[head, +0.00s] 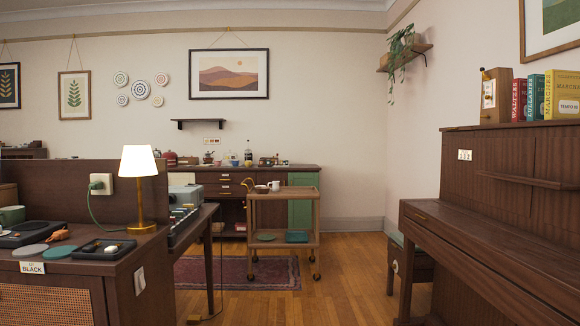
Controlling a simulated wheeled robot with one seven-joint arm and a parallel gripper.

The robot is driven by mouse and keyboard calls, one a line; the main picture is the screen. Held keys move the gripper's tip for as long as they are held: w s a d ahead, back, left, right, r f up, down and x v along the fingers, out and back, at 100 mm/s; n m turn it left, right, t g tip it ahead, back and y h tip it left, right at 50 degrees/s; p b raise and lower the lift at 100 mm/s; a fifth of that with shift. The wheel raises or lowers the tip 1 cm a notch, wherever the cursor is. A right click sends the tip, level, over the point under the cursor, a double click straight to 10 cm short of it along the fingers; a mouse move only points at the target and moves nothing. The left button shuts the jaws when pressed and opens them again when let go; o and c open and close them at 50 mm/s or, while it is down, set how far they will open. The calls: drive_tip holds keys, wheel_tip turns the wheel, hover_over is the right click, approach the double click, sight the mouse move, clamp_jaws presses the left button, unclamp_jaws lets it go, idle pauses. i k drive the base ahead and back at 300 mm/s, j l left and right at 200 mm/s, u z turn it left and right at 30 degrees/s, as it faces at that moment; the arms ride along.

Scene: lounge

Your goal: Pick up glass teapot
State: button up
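I cannot pick out a glass teapot with certainty at this distance. A small amber-toned vessel (248,184) on the top of the wooden trolley (284,194) may be it, but its shape is too small to tell. A white cup (274,186) stands to its right on the same top. On the long sideboard behind, a red pot (171,159) and a metal pot (208,157) stand among several small items. My gripper is not in view.
A dark cabinet with a lit lamp (139,185) stands at the near left. A piano (500,215) stands at right, with a stool (408,262) beside it. A red rug (235,272) lies left of and under the trolley. Open wooden floor (345,285) lies between.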

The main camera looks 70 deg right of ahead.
sight(209, 158)
drive_tip(key=z, duration=2.1)
